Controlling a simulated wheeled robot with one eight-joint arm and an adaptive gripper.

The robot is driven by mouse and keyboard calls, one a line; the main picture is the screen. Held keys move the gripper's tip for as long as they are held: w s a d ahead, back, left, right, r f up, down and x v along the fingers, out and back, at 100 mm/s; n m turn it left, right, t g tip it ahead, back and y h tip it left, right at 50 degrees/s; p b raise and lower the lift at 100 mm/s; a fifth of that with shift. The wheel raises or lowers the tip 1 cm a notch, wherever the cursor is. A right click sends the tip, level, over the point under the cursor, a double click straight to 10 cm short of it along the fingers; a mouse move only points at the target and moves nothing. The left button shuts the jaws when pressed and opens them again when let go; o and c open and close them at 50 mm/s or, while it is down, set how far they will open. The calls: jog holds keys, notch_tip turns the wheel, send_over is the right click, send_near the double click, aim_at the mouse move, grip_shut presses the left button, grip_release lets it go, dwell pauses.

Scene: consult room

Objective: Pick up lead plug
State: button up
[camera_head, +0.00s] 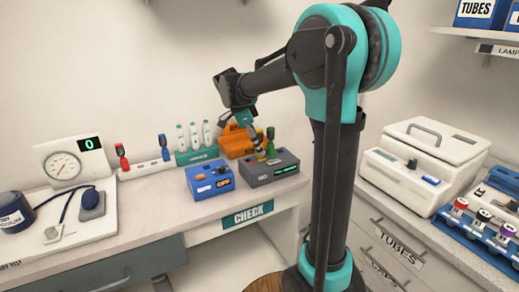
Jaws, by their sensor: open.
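Several small coloured plugs are in view, and I cannot tell for sure which is the lead plug. My gripper (261,156) is open and points down over the back left of the grey box, beside these two. It is too small to tell whether it touches either.
A blue box (209,180) stands just left of the grey box. Behind are a teal rack (197,156) with white bottles and an orange holder (236,144). The counter front (150,207) is clear.

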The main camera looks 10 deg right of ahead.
jog(key=shift+x, duration=0.9)
grip_shut()
jog(key=shift+r, duration=0.1)
notch_tip(320, 180, up, 24)
dwell(1.0)
jog(key=shift+w+a, duration=0.1)
jog(key=shift+a, duration=0.05)
